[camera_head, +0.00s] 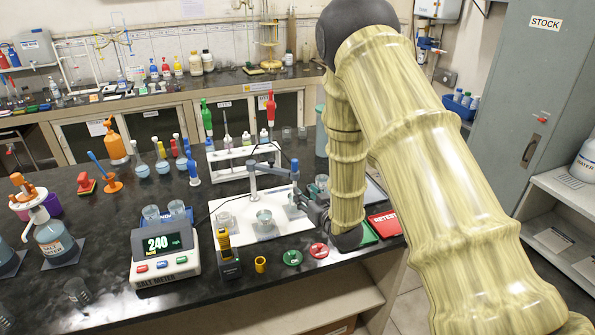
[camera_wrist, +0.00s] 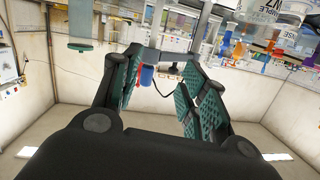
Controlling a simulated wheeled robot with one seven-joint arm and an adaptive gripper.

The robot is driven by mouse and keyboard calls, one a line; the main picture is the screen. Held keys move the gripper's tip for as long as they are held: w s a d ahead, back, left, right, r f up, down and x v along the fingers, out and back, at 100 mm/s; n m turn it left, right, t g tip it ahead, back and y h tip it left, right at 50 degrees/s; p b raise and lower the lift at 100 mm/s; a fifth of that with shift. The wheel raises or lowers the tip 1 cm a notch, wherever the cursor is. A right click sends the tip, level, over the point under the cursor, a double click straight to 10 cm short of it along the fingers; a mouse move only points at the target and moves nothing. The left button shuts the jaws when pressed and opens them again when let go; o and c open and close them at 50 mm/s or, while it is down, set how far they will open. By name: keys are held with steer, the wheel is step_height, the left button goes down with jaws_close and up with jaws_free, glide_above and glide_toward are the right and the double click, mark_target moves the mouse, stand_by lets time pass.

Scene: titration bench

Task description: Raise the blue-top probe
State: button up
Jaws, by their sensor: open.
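The blue-top probe (camera_head: 295,166) hangs from a grey jointed arm (camera_head: 270,167) on a stand over a white board, near a small glass beaker (camera_head: 265,219). In the wrist view, which looks upside down, its blue top (camera_wrist: 147,77) shows in the gap between my fingers, with a dark cable beside it. My gripper (camera_head: 312,210) is low at the right edge of the white board, mostly hidden by my arm. In the wrist view its green-padded fingers (camera_wrist: 157,92) are spread apart. I see no contact with the probe; its lower end is unclear.
The salt meter (camera_head: 165,253) reads 240. A red RETEST pad (camera_head: 385,223) is right of my gripper. A white rack (camera_head: 243,160) with bottles stands behind.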

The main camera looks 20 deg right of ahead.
mark_target(296, 166)
steer(key=w+r+p, duration=0.1)
steer(key=w, duration=0.3)
steer(key=w+r+t+p, duration=0.1)
steer(key=w, duration=0.3)
steer(key=w+r+t+p, duration=0.1)
steer(key=w+r+p, duration=0.1)
steer(key=w, duration=0.2)
steer(key=shift+w+n, duration=0.4)
jaws_close()
